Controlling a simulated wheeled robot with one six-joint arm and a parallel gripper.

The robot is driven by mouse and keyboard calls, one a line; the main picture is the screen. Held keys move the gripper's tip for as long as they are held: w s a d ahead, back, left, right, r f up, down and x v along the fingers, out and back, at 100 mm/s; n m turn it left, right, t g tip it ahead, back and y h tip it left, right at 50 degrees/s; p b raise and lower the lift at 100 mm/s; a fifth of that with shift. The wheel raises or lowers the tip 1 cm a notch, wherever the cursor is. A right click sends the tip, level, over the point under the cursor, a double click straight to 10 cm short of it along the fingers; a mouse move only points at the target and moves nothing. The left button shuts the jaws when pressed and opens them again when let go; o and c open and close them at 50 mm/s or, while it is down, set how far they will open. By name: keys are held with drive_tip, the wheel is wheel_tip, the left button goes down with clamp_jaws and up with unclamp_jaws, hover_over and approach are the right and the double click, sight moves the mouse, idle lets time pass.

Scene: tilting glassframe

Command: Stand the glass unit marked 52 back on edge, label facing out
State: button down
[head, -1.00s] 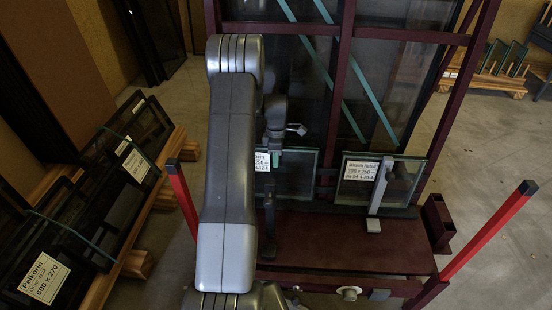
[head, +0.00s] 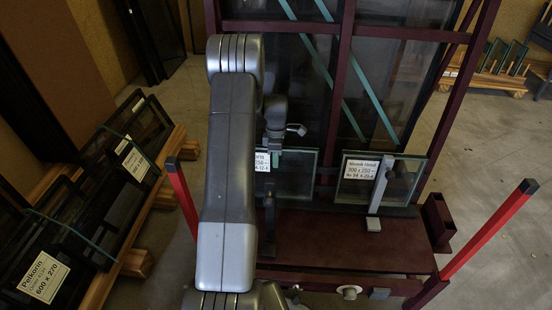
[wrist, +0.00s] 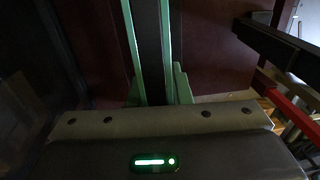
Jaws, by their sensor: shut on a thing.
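A glass unit (head: 302,165) with a white label stands upright on the rack, partly behind my arm. Its label is half covered, so I cannot read a 52. My gripper (head: 275,153) is at this unit's top edge and shut on it. In the wrist view the glass unit (wrist: 154,45) shows as green-edged panes with a dark band between them, beyond the pale jaw bar (wrist: 165,121) of my gripper. A second glass unit (head: 404,181) stands to the right with a white label facing out. Its number is too small to read surely.
The dark red rack base (head: 340,240) has bare room in front of the units. A clamp post (head: 379,188) stands before the right unit. Red posts (head: 490,228) flank the rack. Labelled dark panes (head: 105,200) lean on a wooden stand at left.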

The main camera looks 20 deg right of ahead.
drive_tip(key=shift+w, duration=0.1)
drive_tip(key=c, duration=1.2)
unclamp_jaws()
drive_tip(key=shift+c, duration=0.2)
drive_tip(key=shift+w+d+r+p, duration=0.1)
drive_tip(key=shift+w+r+p, duration=0.05)
drive_tip(key=shift+r+p, duration=2.35)
drive_tip(key=shift+r+b, duration=0.5)
drive_tip(key=shift+r, duration=0.05)
